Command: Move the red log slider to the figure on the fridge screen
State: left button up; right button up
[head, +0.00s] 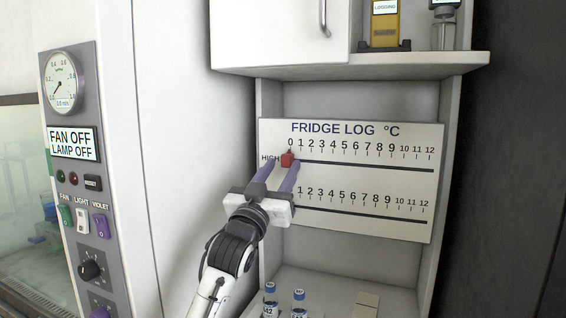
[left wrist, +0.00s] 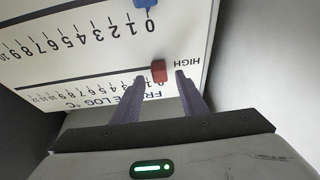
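The red log slider (head: 287,159) sits on the upper HIGH track of the white fridge log board (head: 350,128), at the 0 mark. It also shows in the left wrist view (left wrist: 158,71). My left gripper (head: 283,165) is at the board, open, with its purple fingers on either side of the slider. In the left wrist view (left wrist: 160,76) a gap shows between the slider and the right-hand finger. A blue slider (left wrist: 145,3) sits near 0 on the lower track; my gripper hides it in the head view. No fridge screen figure is readable. My right gripper is not in view.
A shelf (head: 370,65) above the board holds a yellow logger (head: 384,22) reading LOGGING and another device, cut off at the top. Capped vials (head: 299,300) stand below. A control panel (head: 78,180) is at left. The board right of the slider is clear.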

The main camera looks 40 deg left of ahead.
pick_arm(q)
jog(key=shift+w+a+r, duration=0.15)
jog(key=shift+w+r, duration=0.15)
jog(key=shift+w, duration=0.45)
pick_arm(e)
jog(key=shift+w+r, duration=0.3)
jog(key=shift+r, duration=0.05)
pick_arm(q)
grip_shut()
